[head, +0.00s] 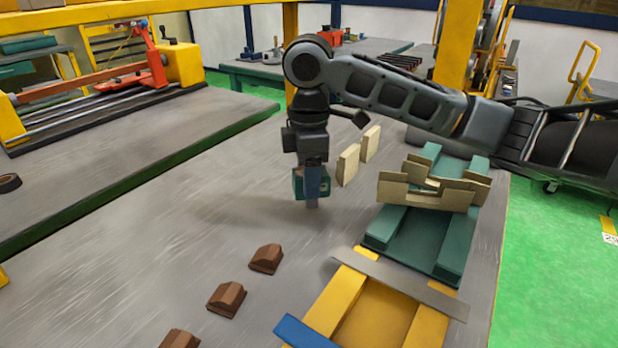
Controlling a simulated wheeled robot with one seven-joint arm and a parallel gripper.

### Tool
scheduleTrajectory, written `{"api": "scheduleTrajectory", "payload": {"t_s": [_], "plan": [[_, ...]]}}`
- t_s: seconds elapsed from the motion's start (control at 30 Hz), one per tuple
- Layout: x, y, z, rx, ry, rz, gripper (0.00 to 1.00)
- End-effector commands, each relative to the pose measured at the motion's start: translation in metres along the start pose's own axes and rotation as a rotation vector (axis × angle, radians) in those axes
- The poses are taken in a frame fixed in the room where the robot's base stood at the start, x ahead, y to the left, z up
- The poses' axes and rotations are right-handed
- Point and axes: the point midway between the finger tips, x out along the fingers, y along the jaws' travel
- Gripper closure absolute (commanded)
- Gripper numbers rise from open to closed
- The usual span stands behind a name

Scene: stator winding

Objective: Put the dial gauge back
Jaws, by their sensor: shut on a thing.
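My gripper (312,198) points straight down above the middle of the grey table, left of the cream plates. It is shut on a small teal-green thing (299,187) that fits the dial gauge, which shows on both sides of the near finger. The finger hides the middle of it, and no dial face can be made out. The fingertips are close to the table top; I cannot tell whether they or the held thing touch it.
Two cream plates (348,164) stand just right of my gripper. A teal cradle (448,245) with cream notched boards (427,191) is further right. A yellow frame (335,300) is in front. Several brown blocks (266,258) lie front left.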

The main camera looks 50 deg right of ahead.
Motion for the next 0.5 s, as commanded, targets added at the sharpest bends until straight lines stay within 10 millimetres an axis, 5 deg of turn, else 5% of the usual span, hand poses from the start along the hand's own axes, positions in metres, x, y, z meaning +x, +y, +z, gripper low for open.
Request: {"api": "scheduleTrajectory", "payload": {"t_s": [0.5], "plan": [[0.0126, 0.0002, 0.0003, 0.001, 0.001, 0.001, 0.81]]}}
